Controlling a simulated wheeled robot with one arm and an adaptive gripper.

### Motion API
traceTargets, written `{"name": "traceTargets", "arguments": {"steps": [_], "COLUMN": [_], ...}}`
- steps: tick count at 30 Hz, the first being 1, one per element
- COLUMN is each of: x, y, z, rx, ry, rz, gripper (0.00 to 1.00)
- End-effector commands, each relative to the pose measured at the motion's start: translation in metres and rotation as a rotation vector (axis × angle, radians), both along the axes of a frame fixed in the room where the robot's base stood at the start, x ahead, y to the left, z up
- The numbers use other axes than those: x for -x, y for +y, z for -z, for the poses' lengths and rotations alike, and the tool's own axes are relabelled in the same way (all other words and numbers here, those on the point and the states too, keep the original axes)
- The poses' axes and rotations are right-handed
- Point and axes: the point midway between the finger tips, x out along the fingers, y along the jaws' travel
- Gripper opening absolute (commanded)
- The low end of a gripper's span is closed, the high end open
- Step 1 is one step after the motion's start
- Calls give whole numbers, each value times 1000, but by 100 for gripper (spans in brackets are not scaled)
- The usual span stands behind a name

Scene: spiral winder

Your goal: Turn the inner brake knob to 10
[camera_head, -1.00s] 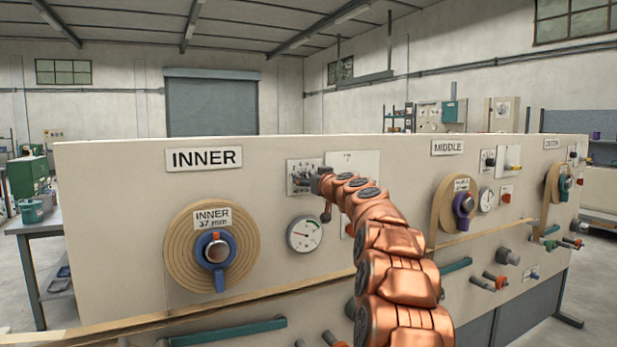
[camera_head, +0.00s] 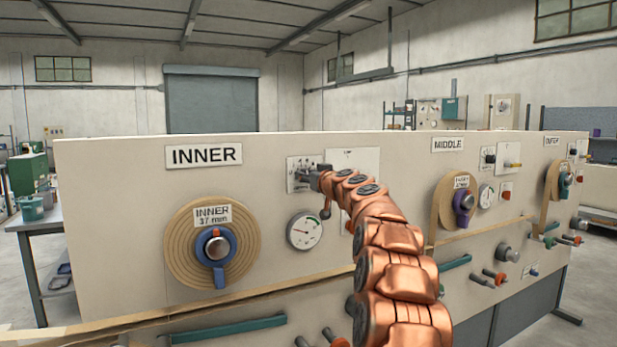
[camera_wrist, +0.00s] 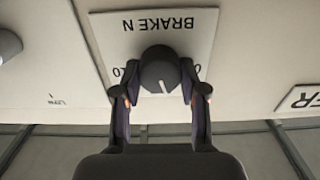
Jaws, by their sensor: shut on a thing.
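The inner brake knob (camera_wrist: 160,70) is dark and round with a white pointer line. It sits on a white plate (camera_wrist: 185,30) lettered "BRAKE N", which appears upside down in the wrist view. My gripper (camera_wrist: 160,90) has a finger on each side of the knob and is shut on it. In the head view my gripper (camera_head: 322,180) is at the brake plate (camera_head: 298,174), right of the "INNER" sign (camera_head: 204,156). There my arm and gripper hide the knob. The scale numbers are mostly covered, so I cannot read the setting.
Below the plate is a round gauge (camera_head: 304,231) with a green band. The inner tape roll (camera_head: 180,245) with a blue hub is at the left. The middle station's roll (camera_head: 441,205) is right of my arm. Teal bars (camera_head: 228,330) stick out low on the panel.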

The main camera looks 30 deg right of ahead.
Motion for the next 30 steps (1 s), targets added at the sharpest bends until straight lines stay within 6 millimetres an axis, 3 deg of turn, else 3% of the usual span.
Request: {"name": "traceTargets", "arguments": {"steps": [14,30], "x": [0,0], "y": [0,-2], "z": [0,-2], "rx": [-153,-649], "ry": [-13,-58], "rz": [0,0], "gripper": [7,7]}}
